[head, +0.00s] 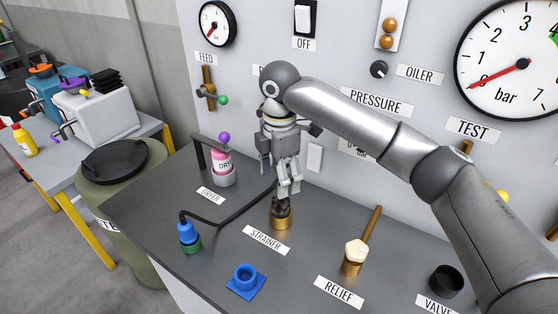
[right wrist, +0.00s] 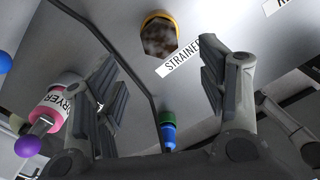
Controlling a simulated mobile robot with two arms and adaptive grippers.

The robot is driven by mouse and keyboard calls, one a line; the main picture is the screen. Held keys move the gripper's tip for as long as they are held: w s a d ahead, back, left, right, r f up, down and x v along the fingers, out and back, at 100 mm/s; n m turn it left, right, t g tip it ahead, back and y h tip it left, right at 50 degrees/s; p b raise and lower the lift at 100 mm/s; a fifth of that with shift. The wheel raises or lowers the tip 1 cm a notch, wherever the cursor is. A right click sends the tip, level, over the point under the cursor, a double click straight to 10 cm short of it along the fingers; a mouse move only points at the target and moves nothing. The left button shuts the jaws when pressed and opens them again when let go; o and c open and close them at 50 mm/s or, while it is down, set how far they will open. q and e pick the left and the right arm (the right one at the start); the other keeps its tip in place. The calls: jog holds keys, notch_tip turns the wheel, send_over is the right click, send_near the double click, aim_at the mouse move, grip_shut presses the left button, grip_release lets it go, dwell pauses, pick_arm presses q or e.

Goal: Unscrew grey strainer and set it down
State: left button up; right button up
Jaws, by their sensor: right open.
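The strainer (head: 281,208) is a dark grey-brown piece standing in a brass fitting (head: 281,223) on the dark bench, behind the STRAINER label. In the right wrist view its mottled top (right wrist: 159,38) shows inside the brass rim. My right gripper (head: 289,190) points down just above the strainer. In its wrist view the jaws (right wrist: 158,95) stand apart with nothing held between them, and the strainer lies beyond the fingertips, apart from both fingers. My left gripper is not in view.
A blue square holder (head: 246,281) stands in front of the strainer. A black hose (head: 232,213) runs beside it to a blue-and-green connector (head: 189,238). The pink dryer (head: 221,165) stands left, the relief valve (head: 355,257) right. The gauge panel (head: 330,135) rises close behind.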

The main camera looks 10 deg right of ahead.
aim_at(281, 201)
jog(key=f, duration=0.3)
jog(key=shift+s+d, duration=0.2)
jog(key=shift+s, duration=0.1)
jog(key=shift+f+p, duration=0.4)
jog(key=shift+f, duration=0.45)
jog(key=f, duration=0.3)
jog(key=shift+w+a+f+p, duration=0.1)
jog(key=shift+w+f+p, duration=0.2)
jog(key=shift+w+f, duration=0.05)
jog(key=shift+f, duration=0.45)
jog(key=shift+c, duration=0.9)
jog(key=c, duration=0.9)
jog(key=o, duration=0.4)
jog(key=c, duration=0.4)
jog(key=shift+s+n+p, duration=0.1)
jog(key=shift+n+p, duration=0.6)
jog(key=shift+n, duration=0.3)
jog(key=shift+c, duration=0.2)
jog(key=n+p, duration=0.1)
jog(key=n, duration=0.3)
jog(key=shift+p, duration=0.35)
jog(key=n+p, duration=0.1)
jog(key=n, duration=0.4)
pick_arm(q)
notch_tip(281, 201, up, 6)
pick_arm(e)
jog(key=n, duration=0.3)
jog(key=shift+n, duration=0.4)
